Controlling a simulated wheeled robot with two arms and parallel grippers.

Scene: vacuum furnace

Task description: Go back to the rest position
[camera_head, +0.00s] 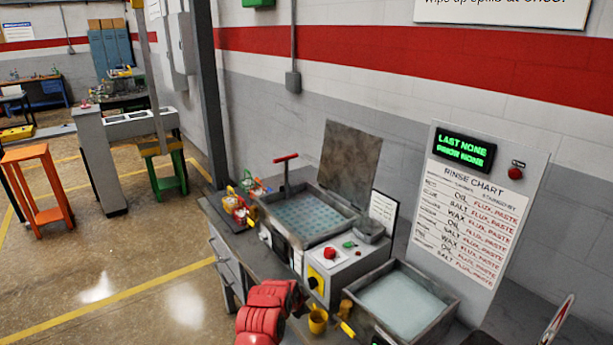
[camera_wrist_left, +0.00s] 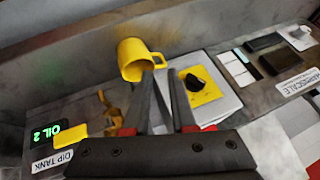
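My left gripper (camera_wrist_left: 161,75) shows in the left wrist view. Its two dark fingers stand apart with nothing between them. A yellow mug (camera_wrist_left: 135,58) is just beyond the fingertips, its handle close to them; whether they touch I cannot tell. In the head view the yellow mug (camera_head: 318,320) is on the bench at bottom centre, beside my red arm, which comes in from the bottom edge. My left fingers are not clear in the head view. My right gripper is in neither view.
The bench (camera_head: 232,245) carries a basin with a raised lid (camera_head: 350,160), a control box (camera_head: 338,262) and a second basin (camera_head: 452,302). A rinse chart panel (camera_head: 472,215) stands behind. The floor (camera_head: 110,270) to the left is clear; an orange stand (camera_head: 38,185) is farther off.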

